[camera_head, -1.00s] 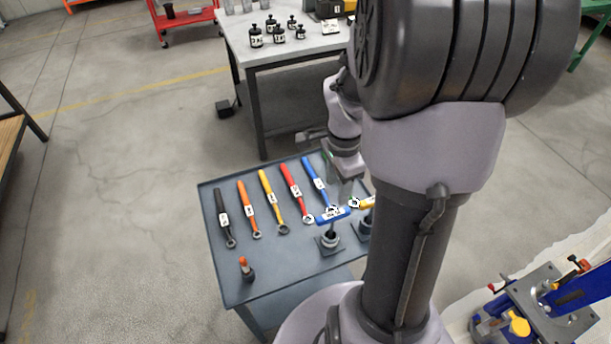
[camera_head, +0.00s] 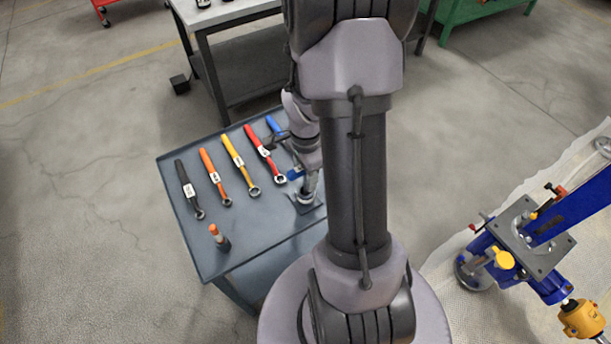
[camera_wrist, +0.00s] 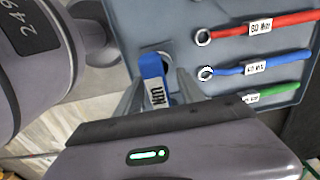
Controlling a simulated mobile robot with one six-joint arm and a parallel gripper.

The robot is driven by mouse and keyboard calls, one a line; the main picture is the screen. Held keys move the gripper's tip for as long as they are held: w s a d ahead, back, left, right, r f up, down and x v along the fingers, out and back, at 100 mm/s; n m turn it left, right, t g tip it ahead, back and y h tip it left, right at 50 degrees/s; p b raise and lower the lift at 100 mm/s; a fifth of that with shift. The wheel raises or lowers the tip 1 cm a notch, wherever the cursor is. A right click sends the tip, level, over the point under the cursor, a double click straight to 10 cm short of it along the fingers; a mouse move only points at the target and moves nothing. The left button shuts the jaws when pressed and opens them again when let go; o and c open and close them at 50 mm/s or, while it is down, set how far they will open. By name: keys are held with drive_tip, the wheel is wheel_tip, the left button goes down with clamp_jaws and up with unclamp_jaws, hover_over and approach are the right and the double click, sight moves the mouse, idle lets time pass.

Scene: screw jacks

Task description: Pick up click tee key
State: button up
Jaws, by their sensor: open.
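The tee key (camera_wrist: 152,68) has a blue handle bar with a white label. In the wrist view its bar lies between the two fingers of my gripper (camera_wrist: 160,84), which stand apart on either side of it. I cannot tell whether they touch it. In the head view a bit of the blue handle (camera_head: 294,174) shows beside my gripper (camera_head: 307,176), low over the right part of the blue-grey table (camera_head: 262,228). The key's shaft is hidden; its holder (camera_head: 304,200) shows below my gripper.
Black (camera_head: 188,187), orange (camera_head: 214,176), yellow (camera_head: 239,164), red (camera_head: 262,152) and blue (camera_head: 276,127) wrenches lie in a row. A green wrench (camera_wrist: 272,92) shows in the wrist view. An orange-topped tool (camera_head: 219,236) stands near the front edge. A blue jack (camera_head: 535,250) is at right.

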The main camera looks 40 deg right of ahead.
clamp_jaws()
idle(1.3)
